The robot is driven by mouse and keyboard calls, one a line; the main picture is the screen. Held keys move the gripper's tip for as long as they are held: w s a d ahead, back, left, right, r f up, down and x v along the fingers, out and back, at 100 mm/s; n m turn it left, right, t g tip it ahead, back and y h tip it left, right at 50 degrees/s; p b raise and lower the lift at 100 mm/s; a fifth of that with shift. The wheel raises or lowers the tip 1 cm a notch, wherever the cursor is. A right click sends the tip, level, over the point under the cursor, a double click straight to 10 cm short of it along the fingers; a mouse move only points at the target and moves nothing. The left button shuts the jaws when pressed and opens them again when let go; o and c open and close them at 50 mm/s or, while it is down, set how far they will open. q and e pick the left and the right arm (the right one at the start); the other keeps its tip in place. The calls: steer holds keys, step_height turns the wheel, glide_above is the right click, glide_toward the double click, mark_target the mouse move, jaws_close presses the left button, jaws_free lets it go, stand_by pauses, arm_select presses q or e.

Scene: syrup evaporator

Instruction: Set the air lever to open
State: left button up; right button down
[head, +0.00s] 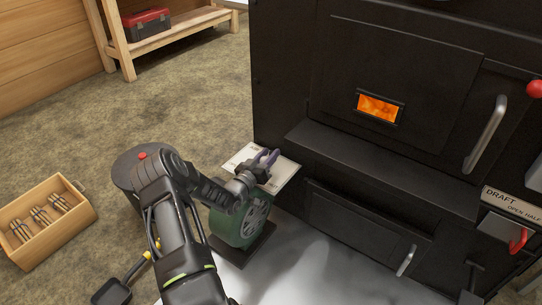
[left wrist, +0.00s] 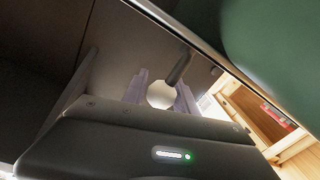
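A white label plate (head: 284,174) sits on top of the green blower (head: 236,226) at the front of the black evaporator. My left gripper (head: 265,157) is over this plate, its two purplish fingers apart. In the left wrist view the fingers (left wrist: 161,97) stand on either side of a pale round knob (left wrist: 160,94). A dark stem (left wrist: 179,68) runs up and right from near it, probably the air lever. I cannot tell whether the fingers touch the knob. In the head view the lever is hidden by my gripper, and the plate's markings are too small to read. My right gripper is not in view.
The black evaporator (head: 395,60) with a glowing window (head: 379,107) fills the right. A draft label (head: 511,203) and red handle (head: 518,240) are at far right. A wooden box (head: 44,222) and shelf (head: 170,38) are left. Open floor lies between shelf and evaporator.

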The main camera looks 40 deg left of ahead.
mark_target(262, 162)
arm_select(q)
steer(key=o, duration=0.3)
steer(key=p+v, duration=0.2)
steer(key=v, duration=0.5)
steer(key=shift+s+p, duration=0.35)
steer(key=shift+s, duration=0.1)
steer(key=shift+c, duration=0.4)
